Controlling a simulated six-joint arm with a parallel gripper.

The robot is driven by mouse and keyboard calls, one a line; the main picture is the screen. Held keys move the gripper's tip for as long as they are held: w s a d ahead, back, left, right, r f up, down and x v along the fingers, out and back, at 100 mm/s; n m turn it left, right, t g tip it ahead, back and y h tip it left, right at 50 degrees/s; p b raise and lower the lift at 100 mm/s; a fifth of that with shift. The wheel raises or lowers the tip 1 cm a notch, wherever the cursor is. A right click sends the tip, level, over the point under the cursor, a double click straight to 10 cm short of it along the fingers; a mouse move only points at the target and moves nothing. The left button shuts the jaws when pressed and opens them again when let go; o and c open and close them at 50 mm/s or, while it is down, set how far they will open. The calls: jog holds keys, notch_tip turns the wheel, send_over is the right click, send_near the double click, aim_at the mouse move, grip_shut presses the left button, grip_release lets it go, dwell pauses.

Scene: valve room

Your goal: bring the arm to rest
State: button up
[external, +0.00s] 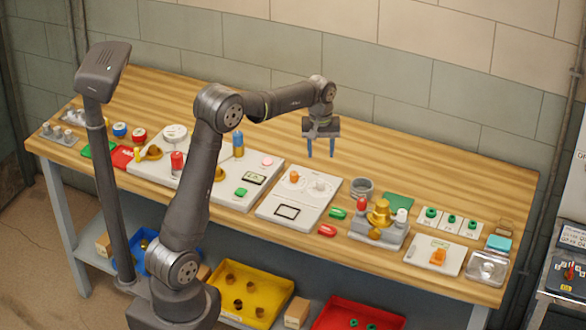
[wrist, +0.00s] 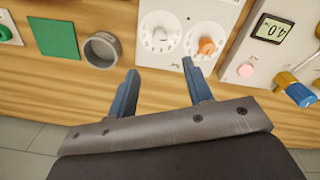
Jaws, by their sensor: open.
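My gripper (external: 321,152) hangs above the back part of the wooden workbench (external: 430,147), with its blue fingers pointing down. The fingers are apart with nothing between them. In the wrist view my gripper (wrist: 157,86) is also open and empty. Beyond its fingertips lies a white panel with two dials, one with a white knob (wrist: 161,38) and one with an orange knob (wrist: 207,46). My arm reaches across the bench from the front, bent at the elbow, and touches nothing that I can see.
A grey ring (external: 362,187) and a green square (external: 398,201) lie right of the dial panel (external: 270,213). A larger panel with a blue-topped cylinder (external: 238,144) lies to the left. The bench's back strip is clear.

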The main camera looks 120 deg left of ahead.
aim_at(321, 181)
notch_tip(321, 181, down, 11)
jog(key=shift+r, duration=0.2)
jog(key=shift+w+f, duration=0.1)
jog(key=shift+f, duration=0.15)
jog(key=m, duration=1.2)
jog(key=shift+m, duration=0.4)
jog(key=m, duration=0.4)
